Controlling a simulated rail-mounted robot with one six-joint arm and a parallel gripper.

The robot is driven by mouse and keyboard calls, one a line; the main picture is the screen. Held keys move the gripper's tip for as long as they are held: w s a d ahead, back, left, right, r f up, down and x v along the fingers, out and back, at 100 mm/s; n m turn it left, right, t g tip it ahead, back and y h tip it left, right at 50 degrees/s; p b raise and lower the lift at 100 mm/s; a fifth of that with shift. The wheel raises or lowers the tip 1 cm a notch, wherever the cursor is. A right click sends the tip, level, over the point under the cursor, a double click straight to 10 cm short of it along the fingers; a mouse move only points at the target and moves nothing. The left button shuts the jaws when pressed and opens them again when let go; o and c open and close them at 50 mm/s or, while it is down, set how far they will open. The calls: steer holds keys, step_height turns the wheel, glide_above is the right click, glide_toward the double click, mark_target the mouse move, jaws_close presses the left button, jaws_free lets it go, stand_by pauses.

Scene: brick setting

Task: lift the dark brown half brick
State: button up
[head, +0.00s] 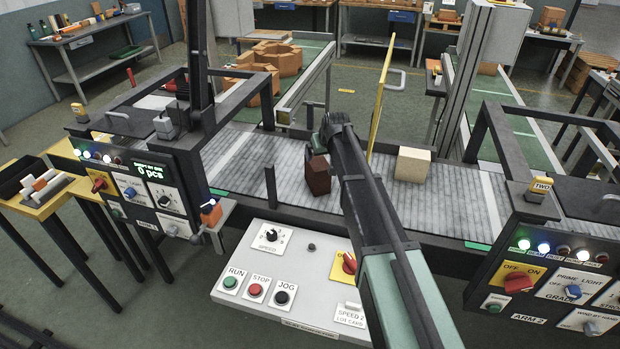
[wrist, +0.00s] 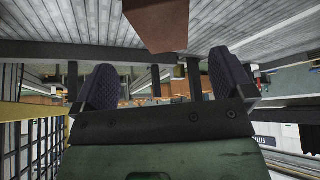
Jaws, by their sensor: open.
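The dark brown half brick (head: 318,177) stands on the grey conveyor belt, left of my arm in the head view. In the wrist view, the brick (wrist: 160,22) shows at the top middle, cut off by the frame edge. My gripper (head: 322,140) is at the far end of my arm, close to the top of the brick; my arm hides part of this area. In the wrist view, my gripper (wrist: 164,78) has its two dark pads wide apart, with nothing between them. The brick appears beyond the pads, roughly centred between them.
A control panel (head: 290,280) with buttons stands in front of the belt. Dark frames flank the belt. Several orange-brown bricks (head: 272,62) lie on a green belt behind.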

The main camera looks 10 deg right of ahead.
mark_target(318, 162)
steer(key=b+x, duration=0.2)
steer(key=x, duration=0.2)
steer(key=shift+w+f, duration=0.1)
steer(key=shift+f, duration=0.25)
steer(key=b+x, duration=0.5)
steer(key=shift+a+f, duration=0.1)
steer(key=shift+a, duration=0.15)
steer(key=shift+r, duration=0.3)
steer(key=shift+f, duration=0.3)
steer(key=c, duration=1.4)
steer(key=shift+r, duration=0.1)
